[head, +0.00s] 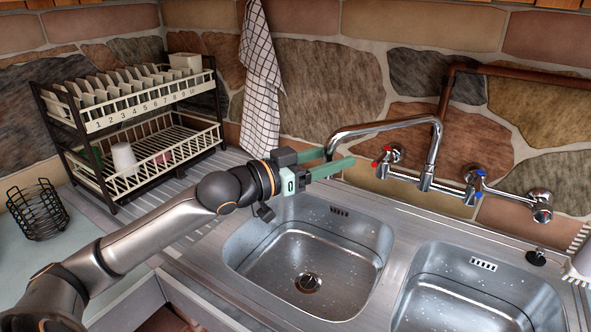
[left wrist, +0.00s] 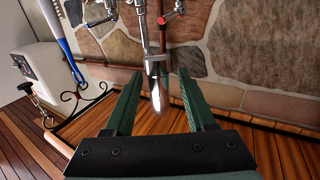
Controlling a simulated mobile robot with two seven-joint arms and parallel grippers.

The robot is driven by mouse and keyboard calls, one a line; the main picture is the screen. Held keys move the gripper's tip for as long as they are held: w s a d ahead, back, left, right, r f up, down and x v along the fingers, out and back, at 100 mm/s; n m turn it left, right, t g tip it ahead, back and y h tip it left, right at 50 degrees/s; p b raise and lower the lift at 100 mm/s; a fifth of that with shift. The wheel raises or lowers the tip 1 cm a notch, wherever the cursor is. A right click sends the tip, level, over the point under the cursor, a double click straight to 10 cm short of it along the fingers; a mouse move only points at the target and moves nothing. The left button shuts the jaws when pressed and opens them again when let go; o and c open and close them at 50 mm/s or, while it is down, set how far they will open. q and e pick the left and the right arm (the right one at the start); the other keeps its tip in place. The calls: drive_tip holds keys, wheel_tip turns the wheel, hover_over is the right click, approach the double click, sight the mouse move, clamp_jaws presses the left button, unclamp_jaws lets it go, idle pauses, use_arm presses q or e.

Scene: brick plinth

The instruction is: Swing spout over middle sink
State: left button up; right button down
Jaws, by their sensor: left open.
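The chrome spout (head: 385,127) of the wall tap reaches left from its riser, its down-turned end near the back left of the left sink basin (head: 305,262). A second basin (head: 480,295) lies to the right, cut off by the frame; which one counts as middle I cannot tell. My left gripper (head: 339,158) is open at the spout's end, its green fingers pointing right. In the left wrist view the spout (left wrist: 154,85) shows between the two spread fingers (left wrist: 159,72). Whether either finger touches it I cannot tell. My right gripper is out of view.
A checked towel (head: 262,85) hangs behind. A dish rack (head: 135,125) and a wire basket (head: 38,210) stand left. The left basin is empty.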

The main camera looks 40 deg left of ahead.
use_arm(q)
drive_tip(key=shift+b+v, duration=0.85)
drive_tip(key=shift+v, duration=4.5)
